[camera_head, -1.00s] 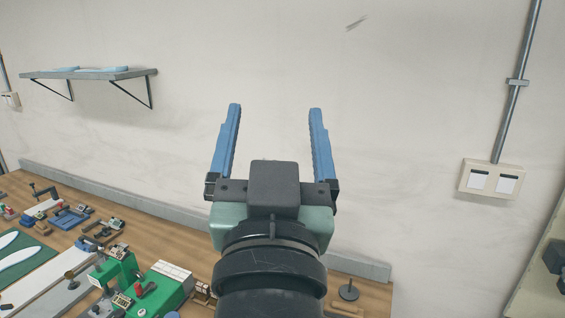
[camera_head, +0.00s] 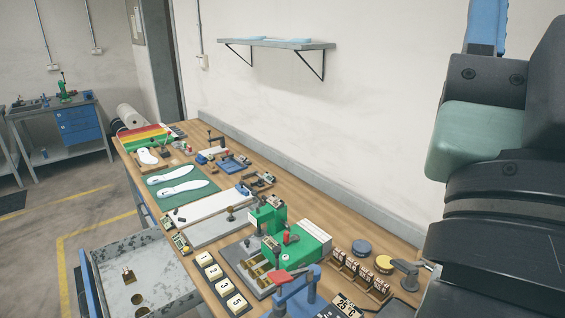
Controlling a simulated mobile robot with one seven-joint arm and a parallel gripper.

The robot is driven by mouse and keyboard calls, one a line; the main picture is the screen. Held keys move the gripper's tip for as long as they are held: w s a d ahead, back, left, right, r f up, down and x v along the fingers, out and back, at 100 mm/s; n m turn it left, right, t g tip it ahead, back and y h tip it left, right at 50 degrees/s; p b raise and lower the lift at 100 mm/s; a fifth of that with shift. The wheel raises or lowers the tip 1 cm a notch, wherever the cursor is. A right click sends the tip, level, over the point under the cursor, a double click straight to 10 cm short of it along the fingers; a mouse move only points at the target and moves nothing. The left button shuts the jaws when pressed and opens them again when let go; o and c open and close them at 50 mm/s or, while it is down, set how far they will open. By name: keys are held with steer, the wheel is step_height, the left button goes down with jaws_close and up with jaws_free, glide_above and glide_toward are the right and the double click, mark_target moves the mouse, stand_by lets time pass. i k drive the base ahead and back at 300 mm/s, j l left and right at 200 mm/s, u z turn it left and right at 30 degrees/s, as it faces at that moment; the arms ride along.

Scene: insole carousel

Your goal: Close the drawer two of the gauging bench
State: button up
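The gauging bench (camera_head: 215,130) is a long wooden-topped bench along the wall. A grey metal drawer (camera_head: 185,285) with a blue front (camera_head: 90,285) stands pulled out from its near left side, at the bottom left. Scratches, a small brass-coloured piece and a round mark show on its floor. I cannot read a number on it. My gripper (camera_head: 487,28) is large and close at the upper right, well apart from the drawer. One blue finger shows at the outer end of its mount; the other is out of frame. One second ago both fingers stood wide apart and empty.
The bench top carries white insoles on a green mat (camera_head: 180,188), a green device (camera_head: 300,245), a blue clamp (camera_head: 298,295) and number blocks (camera_head: 220,285). A wall shelf (camera_head: 280,43) hangs above. Floor (camera_head: 75,215) left of the drawer is clear. Another bench (camera_head: 60,115) stands far left.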

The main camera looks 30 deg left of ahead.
mark_target(165, 288)
steer(key=k+j+u, duration=0.3)
steer(key=j+u, duration=0.15)
steer(key=k+j+u, duration=0.2)
steer(key=j, duration=0.15)
steer(key=i+u, duration=0.1)
steer(key=u, duration=1)
